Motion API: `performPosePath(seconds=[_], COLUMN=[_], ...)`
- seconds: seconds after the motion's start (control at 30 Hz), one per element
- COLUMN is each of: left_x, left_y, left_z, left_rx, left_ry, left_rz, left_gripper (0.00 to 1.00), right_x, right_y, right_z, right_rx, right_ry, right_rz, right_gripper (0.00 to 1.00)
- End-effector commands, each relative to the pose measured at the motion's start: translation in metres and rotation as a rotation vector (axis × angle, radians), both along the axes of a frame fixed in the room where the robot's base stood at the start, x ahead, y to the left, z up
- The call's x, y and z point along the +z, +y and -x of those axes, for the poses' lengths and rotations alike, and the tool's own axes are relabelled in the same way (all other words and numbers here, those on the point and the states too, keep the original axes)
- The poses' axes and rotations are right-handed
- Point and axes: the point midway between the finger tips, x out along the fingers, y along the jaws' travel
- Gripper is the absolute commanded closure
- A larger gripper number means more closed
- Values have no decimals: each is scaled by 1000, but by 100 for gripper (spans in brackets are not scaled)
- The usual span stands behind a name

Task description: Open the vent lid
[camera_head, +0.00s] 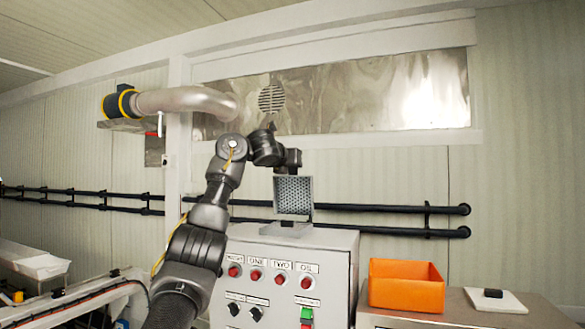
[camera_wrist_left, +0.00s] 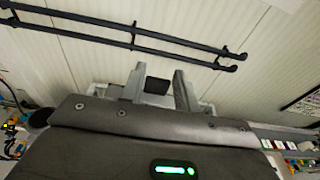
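A round slatted vent (camera_head: 271,98) sits in the shiny metal wall panel. A grey box with a perforated front (camera_head: 293,195) stands on the control cabinet; I cannot tell which of the two carries the vent lid. My left arm reaches up from the bottom, and its dark end is just above the perforated box, below the round vent. The fingers are hard to make out there. In the left wrist view my left gripper (camera_wrist_left: 158,76) shows two grey fingers apart, with a small dark block between them; I cannot tell whether they touch it. My right gripper is not in view.
The control cabinet (camera_head: 338,243) has red buttons and switches. An orange bin (camera_head: 405,285) and a white plate (camera_head: 496,300) are on the right bench. A thick duct (camera_head: 185,101) is at upper left. Dark pipes (camera_head: 390,209) run along the wall.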

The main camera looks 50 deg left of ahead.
Motion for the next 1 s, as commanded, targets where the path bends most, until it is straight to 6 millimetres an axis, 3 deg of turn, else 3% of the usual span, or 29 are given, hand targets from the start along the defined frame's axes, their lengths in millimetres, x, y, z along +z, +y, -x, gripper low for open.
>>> performPosePath(seconds=[0.03, 0.13, 0.53, 0.9, 1.0], left_x=[3, 2, -3, 9, 10], left_y=[-1, 0, -4, -40, -46], left_z=[1, 1, 7, 73, 82], left_rx=[-2, -1, -1, -1, -2], left_ry=[-5, -1, 4, -2, -1], left_rz=[0, 0, -1, -4, -1], left_gripper=[62, 49, 49, 49, 49], right_x=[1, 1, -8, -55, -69], right_y=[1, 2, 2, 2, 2], right_z=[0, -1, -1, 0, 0], right_rx=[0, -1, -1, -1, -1], right_ry=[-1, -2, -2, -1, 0], right_rz=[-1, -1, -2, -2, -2], right_gripper=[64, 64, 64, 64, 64])
